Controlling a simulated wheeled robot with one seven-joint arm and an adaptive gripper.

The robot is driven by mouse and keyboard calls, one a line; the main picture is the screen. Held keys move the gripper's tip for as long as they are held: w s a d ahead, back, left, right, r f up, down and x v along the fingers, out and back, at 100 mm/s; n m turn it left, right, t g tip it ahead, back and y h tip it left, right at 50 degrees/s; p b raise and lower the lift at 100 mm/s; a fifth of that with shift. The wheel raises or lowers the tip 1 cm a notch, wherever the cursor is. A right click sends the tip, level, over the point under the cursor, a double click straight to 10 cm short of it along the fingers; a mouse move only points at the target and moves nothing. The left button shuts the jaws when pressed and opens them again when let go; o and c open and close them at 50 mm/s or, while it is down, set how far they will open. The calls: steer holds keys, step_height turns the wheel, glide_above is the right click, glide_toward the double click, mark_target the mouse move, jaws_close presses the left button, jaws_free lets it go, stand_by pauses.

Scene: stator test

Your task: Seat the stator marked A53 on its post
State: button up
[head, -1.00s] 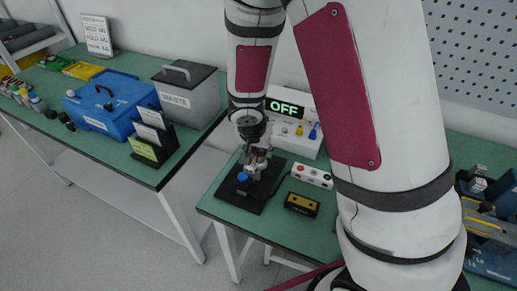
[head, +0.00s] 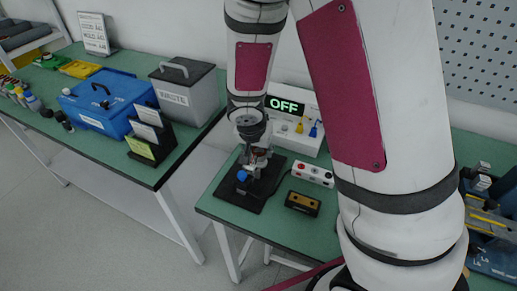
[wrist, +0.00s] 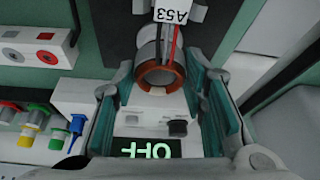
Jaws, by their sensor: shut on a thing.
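The stator (wrist: 160,73) marked A53 shows in the wrist view as a copper-coloured ring with a grey body, red and black wires and a white A53 tag (wrist: 174,11). My gripper (wrist: 161,84) is shut on it, with teal finger pads on both sides. In the head view, my gripper (head: 257,158) is low over the black fixture base (head: 238,198), which has a blue knob (head: 243,175). The post is hidden, so I cannot tell whether the stator is on it.
A tester (head: 296,118) reading OFF stands behind the fixture. A box with coloured buttons (head: 313,174) and a black-and-yellow block (head: 302,203) are to the right. A grey WASTE bin (head: 188,92) and blue toolbox (head: 108,100) stand on the left table.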

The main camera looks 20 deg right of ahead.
steer(key=shift+f+b, duration=0.25)
steer(key=shift+b, duration=0.2)
steer(key=o, duration=1.3)
steer(key=v, duration=1.2)
